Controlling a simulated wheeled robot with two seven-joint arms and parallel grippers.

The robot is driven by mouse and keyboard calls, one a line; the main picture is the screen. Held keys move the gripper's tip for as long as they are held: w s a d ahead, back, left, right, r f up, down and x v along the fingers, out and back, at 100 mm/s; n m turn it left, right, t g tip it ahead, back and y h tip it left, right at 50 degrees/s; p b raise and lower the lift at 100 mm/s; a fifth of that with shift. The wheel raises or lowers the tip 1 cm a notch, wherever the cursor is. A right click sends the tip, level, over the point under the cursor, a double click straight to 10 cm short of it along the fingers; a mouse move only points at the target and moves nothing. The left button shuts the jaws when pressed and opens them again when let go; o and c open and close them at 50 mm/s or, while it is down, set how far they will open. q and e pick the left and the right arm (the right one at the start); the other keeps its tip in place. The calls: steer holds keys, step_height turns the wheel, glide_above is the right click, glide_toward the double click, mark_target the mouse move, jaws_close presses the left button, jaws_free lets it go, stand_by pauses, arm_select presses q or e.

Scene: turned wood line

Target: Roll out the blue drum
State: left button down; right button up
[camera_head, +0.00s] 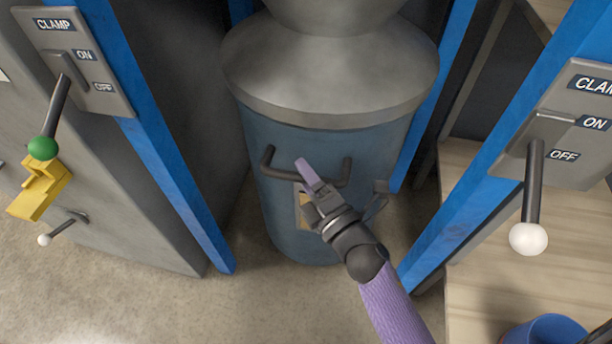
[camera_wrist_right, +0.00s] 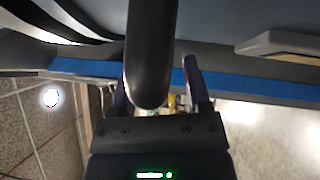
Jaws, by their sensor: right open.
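The blue drum (camera_head: 285,225) stands upright on the floor between blue posts, with a grey metal hood (camera_head: 330,75) over its top. A dark U-shaped handle (camera_head: 268,158) is on the drum's front. My right gripper (camera_head: 309,184) is at this handle, a purple finger crossing in front of its bar. In the right wrist view, a dark rounded bar (camera_wrist_right: 150,60) reaches between the two open fingers (camera_wrist_right: 152,85). I cannot tell whether they touch it. Part of the drum's front is hidden by my right gripper. My left gripper is not in view.
A left CLAMP panel (camera_head: 110,75) has a green-knobbed lever (camera_head: 43,148) hanging down over a yellow block (camera_head: 40,190). A right CLAMP panel (camera_head: 570,165) has a white-knobbed lever (camera_head: 528,238) hanging down. A blue bucket (camera_head: 545,330) is at lower right. Floor before the drum is clear.

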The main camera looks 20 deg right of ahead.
jaws_close()
stand_by(0.9)
stand_by(0.4)
